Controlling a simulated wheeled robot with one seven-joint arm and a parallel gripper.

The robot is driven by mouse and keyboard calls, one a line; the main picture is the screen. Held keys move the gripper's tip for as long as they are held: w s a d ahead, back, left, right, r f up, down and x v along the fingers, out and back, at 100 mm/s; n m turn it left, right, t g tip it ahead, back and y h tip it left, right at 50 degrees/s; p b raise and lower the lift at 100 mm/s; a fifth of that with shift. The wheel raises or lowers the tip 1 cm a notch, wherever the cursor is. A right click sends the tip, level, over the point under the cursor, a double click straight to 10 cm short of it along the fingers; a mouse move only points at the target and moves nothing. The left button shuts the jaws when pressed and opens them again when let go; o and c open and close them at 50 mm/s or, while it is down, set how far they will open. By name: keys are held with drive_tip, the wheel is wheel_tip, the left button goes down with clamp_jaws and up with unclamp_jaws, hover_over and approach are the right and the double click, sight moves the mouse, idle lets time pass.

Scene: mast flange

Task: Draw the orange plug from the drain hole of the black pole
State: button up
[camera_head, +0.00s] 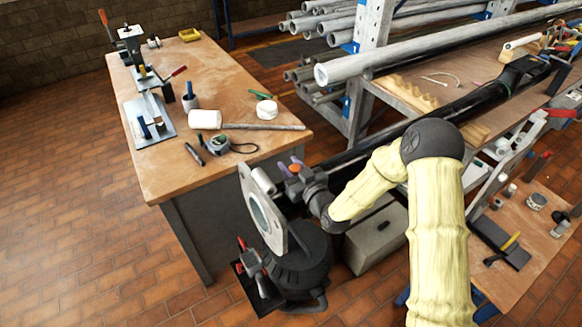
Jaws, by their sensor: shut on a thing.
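The black pole (375,147) slopes from the upper right down to a grey flange plate (262,216) with a large round opening. My gripper (291,167) is at the flange end of the pole, behind the plate's upper right edge. It is shut on the small orange plug (294,169), which shows between its fingers. The drain hole is hidden by my gripper and the plate. I cannot tell whether the plug still sits in the hole or is clear of it.
A black stand (300,268) is below the flange. Pipes on a rack and a tool-strewn bench (525,250) are at the right.

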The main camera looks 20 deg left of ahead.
drive_tip(key=shift+r+p, duration=0.95)
drive_tip(key=shift+r, duration=1.35)
drive_tip(key=shift+r, duration=0.1)
drive_tip(key=shift+r, duration=0.35)
wheel_tip(320, 180, up, 6)
drive_tip(key=p, duration=0.1)
drive_tip(key=w+d+f+t+h, duration=0.1)
drive_tip(key=d+f, duration=0.1)
drive_tip(key=d, duration=0.1)
drive_tip(key=w+d+f+m+t, duration=0.1)
drive_tip(key=w+d+f, duration=0.1)
drive_tip(key=d+f, duration=0.1)
drive_tip(key=w+d+f+m+h, duration=0.1)
drive_tip(key=d+f, duration=0.1)
drive_tip(key=d, duration=0.1)
drive_tip(key=shift+w+d+f+t+h, duration=0.1)
drive_tip(key=shift+w+f+t+h, duration=0.05)
drive_tip(key=shift+f+t+h, duration=0.2)
drive_tip(key=s+d+f+m+t+h, duration=0.1)
drive_tip(key=d+f+m+h, duration=0.3)
drive_tip(key=d+f, duration=0.5)
drive_tip(key=s+d+f+m+t+h+b, duration=0.1)
drive_tip(key=d+f+m+h, duration=0.3)
drive_tip(key=d, duration=1.2)
wheel_tip(320, 180, down, 5)
drive_tip(key=t+h, duration=0.1)
drive_tip(key=h, duration=0.2)
drive_tip(key=shift+s+d+t, duration=0.2)
drive_tip(key=shift+d+t, duration=0.15)
drive_tip(key=shift+d, duration=0.05)
